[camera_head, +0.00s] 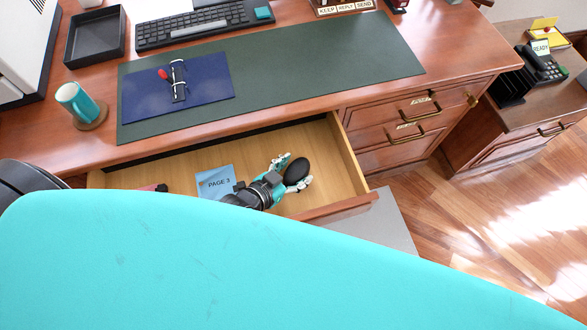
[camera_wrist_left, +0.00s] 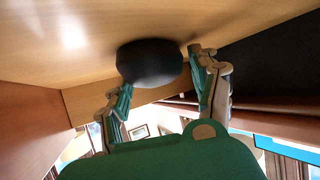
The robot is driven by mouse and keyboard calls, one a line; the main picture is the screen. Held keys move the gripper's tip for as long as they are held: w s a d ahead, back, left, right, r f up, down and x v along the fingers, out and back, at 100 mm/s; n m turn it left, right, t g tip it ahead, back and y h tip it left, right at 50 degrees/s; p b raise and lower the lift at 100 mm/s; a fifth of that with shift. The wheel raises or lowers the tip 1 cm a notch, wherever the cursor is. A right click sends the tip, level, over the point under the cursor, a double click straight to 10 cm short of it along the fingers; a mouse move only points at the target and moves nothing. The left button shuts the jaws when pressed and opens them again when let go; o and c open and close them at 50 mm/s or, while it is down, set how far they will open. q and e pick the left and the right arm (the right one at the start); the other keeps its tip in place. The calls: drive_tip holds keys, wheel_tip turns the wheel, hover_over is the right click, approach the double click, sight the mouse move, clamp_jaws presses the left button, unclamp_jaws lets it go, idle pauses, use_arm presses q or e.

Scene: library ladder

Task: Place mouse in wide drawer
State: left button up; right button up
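The wide drawer (camera_head: 325,150) is pulled out below the desk top. The black oval mouse (camera_head: 297,170) is in it, toward its right side; it also shows in the left wrist view (camera_wrist_left: 150,62), against the drawer's light wood floor. My left gripper (camera_head: 291,173) is inside the drawer, with its fingers spread at either side of the mouse. In the left wrist view the gripper (camera_wrist_left: 163,70) looks open, with a narrow gap between the right finger and the mouse. My right gripper is not in view.
A blue "PAGE 3" sheet (camera_head: 215,183) lies in the drawer left of my gripper, and part of a dark and pink item (camera_head: 155,188) shows farther left. My turquoise body hides the foreground.

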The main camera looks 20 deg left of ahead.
use_arm(q)
drive_tip(key=shift+o, duration=0.8)
drive_tip(key=shift+r, duration=0.1)
drive_tip(key=shift+r, duration=0.2)
drive_tip(key=v, duration=0.7)
drive_tip(key=shift+s+a+p, duration=0.1)
drive_tip(key=shift+s+p, duration=0.1)
drive_tip(key=shift+p, duration=0.15)
